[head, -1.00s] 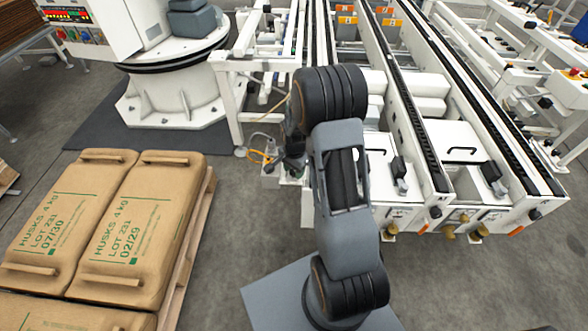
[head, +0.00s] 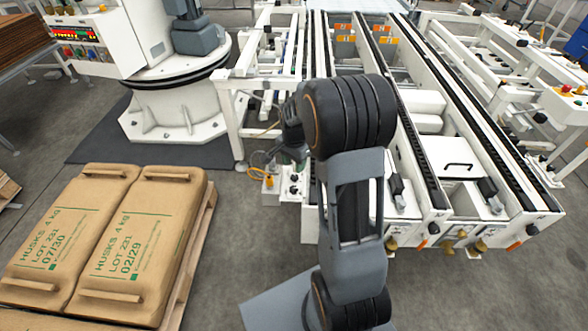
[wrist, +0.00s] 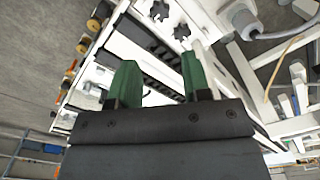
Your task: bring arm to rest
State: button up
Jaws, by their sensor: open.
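My gripper (wrist: 158,82) shows in the wrist view as two green fingers standing apart, with nothing between them. Behind the fingers is the white conveyor frame (wrist: 225,75), seen at a tilt. In the head view my arm rises from the bottom centre and bends at a dark ribbed joint in front of the conveyor. The wrist end points left and down, and the fingers are hard to make out there.
Brown husk sacks (head: 140,235) lie on a wooden pallet (head: 192,262) at left. A white conveyor (head: 445,150) fills the right side. A white machine pedestal (head: 172,105) stands at back left. Grey floor (head: 240,215) is clear between pallet and conveyor.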

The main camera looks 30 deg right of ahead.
jog(key=shift+r, duration=0.55)
jog(key=s+a+r+n+t+p, duration=0.1)
jog(key=s+a+r+n+p, duration=0.2)
jog(key=r, duration=0.5)
jog(key=s+a+r+n+t+p, duration=0.1)
jog(key=s+a+r+n+p, duration=0.2)
jog(key=s+r+n+p, duration=0.3)
jog(key=s+a+r+n+t+p, duration=0.1)
jog(key=s+a+r+n+p, duration=0.3)
jog(key=r, duration=0.8)
jog(key=s+p, duration=0.2)
jog(key=s, duration=0.1)
jog(key=shift+s+r+t, duration=0.25)
jog(key=shift+s+t, duration=0.05)
